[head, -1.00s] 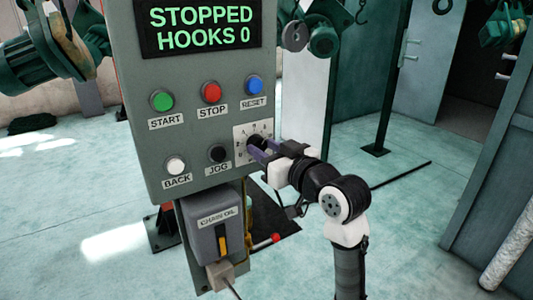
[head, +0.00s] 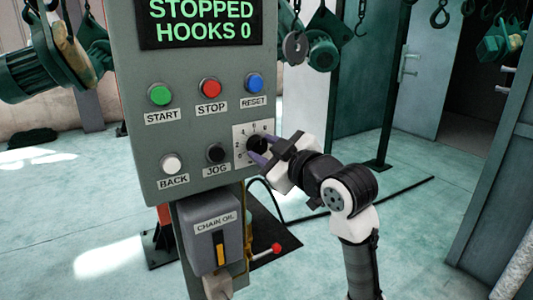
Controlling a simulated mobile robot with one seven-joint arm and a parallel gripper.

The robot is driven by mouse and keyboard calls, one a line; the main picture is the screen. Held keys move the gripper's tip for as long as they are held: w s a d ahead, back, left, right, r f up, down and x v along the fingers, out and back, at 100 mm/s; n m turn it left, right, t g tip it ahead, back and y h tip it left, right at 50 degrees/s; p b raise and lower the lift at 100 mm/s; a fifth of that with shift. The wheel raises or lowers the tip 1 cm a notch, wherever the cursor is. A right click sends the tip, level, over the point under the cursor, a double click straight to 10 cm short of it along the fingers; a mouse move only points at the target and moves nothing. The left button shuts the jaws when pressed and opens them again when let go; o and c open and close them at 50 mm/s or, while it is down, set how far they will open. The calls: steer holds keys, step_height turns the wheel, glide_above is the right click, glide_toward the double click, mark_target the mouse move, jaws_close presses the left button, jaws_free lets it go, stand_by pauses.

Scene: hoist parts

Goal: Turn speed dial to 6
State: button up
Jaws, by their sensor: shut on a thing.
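The speed dial (head: 256,143) is a dark knob on a white numbered plate (head: 239,133) at the lower right of the grey control panel (head: 140,118). My gripper (head: 258,149) comes in from the right and is shut on the dial, its fingers on either side of the knob. The fingers and knob hide part of the plate. Some numbers show on the plate, but the dial's pointer is too small to read. The display (head: 200,20) reads STOPPED, HOOKS 0.
Start (head: 160,95), stop (head: 210,88), reset (head: 254,83), back (head: 171,163) and jog (head: 216,153) buttons sit close around the dial. A chain oil box (head: 213,240) is below the panel. Open floor lies to the right.

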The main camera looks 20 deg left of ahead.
stand_by(0.4)
steer(key=o, duration=1)
steer(key=shift+d, duration=0.1)
steer(key=b+v, duration=0.2)
steer(key=v, duration=1.1)
steer(key=shift+s+d, duration=0.25)
